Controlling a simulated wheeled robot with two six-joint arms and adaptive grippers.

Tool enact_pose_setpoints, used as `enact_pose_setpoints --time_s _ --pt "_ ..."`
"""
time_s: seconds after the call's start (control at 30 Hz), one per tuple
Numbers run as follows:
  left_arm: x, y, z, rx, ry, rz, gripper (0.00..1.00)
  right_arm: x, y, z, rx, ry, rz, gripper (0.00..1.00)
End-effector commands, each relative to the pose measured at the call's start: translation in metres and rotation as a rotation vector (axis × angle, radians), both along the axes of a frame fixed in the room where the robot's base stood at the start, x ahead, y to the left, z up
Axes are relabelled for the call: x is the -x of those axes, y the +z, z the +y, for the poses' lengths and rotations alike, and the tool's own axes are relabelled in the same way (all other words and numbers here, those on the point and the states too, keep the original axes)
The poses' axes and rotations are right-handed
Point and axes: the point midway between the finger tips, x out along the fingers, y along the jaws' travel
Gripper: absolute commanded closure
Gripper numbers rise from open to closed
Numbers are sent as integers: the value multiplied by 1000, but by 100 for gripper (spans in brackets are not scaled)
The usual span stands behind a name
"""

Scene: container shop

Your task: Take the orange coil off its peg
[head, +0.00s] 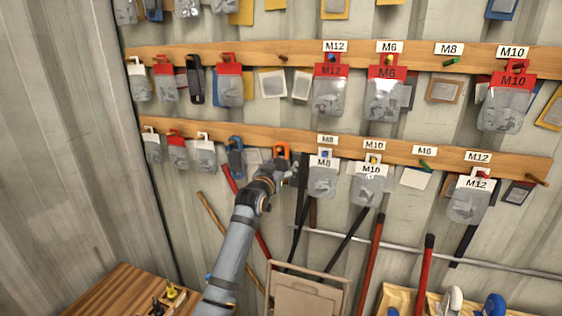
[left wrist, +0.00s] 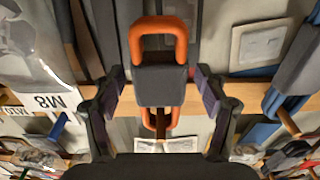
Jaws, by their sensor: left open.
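The orange coil (head: 281,151) hangs on the lower wooden rail, just left of the M8 packet. In the left wrist view the orange coil (left wrist: 158,38) shows as an orange loop with a dark grey band round its middle. A wooden peg (left wrist: 160,124) shows inside its other end. My left gripper (head: 274,167) is at the coil and partly hides it in the head view. In the left wrist view my left gripper (left wrist: 160,88) is open, one finger on each side of the grey band, with gaps visible. My right gripper is not in view.
A blue coil (head: 235,157) hangs close on the left. A packet labelled M8 (head: 322,181) hangs close on the right. Red- and black-handled tools stand below the rail, and a folded tan chair (head: 305,295) stands beneath. The upper rail (head: 255,51) holds more packets.

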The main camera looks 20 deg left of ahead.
Motion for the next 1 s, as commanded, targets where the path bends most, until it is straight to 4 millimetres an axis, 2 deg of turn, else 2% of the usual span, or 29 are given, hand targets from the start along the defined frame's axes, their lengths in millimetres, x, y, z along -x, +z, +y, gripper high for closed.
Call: enact_pose_setpoints --time_s 0.3,0.77,1.0 --pt "-3 0 0 0 0 0 26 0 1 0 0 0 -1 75" --pt "-3 0 0 0 0 0 89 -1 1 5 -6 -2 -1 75" --pt "-3 7 0 0 0 -1 90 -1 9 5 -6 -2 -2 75"
